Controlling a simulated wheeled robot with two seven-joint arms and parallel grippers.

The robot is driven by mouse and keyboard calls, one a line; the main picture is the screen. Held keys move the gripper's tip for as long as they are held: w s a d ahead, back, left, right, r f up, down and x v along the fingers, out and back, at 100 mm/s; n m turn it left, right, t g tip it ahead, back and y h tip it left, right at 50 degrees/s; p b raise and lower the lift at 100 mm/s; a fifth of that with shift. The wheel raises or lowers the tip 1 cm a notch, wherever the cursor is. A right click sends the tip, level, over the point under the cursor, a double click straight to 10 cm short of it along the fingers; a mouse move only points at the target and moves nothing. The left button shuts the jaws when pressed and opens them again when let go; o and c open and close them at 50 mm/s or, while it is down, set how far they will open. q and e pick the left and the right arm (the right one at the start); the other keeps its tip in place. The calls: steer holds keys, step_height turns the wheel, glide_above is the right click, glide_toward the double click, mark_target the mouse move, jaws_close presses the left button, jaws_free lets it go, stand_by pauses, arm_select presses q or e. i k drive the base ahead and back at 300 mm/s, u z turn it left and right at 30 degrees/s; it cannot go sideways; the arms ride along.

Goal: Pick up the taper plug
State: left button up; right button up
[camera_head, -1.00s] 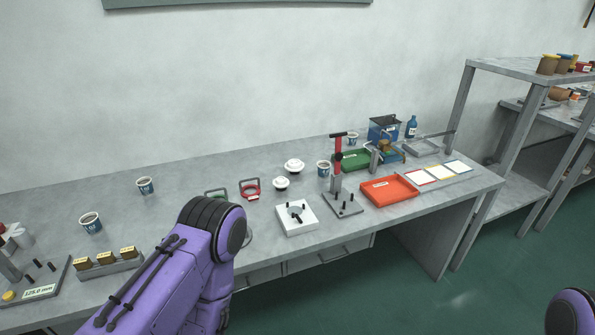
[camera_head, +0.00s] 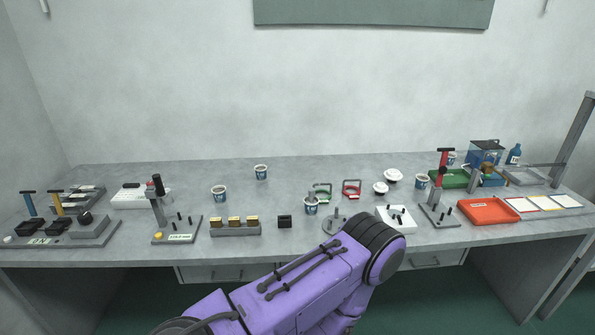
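I cannot tell for sure which thing is the taper plug. A small grey upright piece (camera_head: 311,197) stands in or just behind a paper cup (camera_head: 311,208) near the middle of the bench. A round grey plate (camera_head: 329,227) with a short upright part lies right of that cup, partly hidden by my purple left arm. The arm comes in from the lower left and bends at the bench's front edge. Neither gripper shows.
Left on the grey bench (camera_head: 290,170) stand a press-like fixture (camera_head: 178,231), a rack of brown blocks (camera_head: 236,228) and a black block (camera_head: 285,221). A white block with pins (camera_head: 397,219), a red-handled stand (camera_head: 440,213) and an orange tray (camera_head: 487,211) stand right.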

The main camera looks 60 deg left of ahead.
mark_target(311, 193)
steer(key=k, duration=0.65)
steer(key=u, duration=1.4)
steer(key=i, duration=0.45)
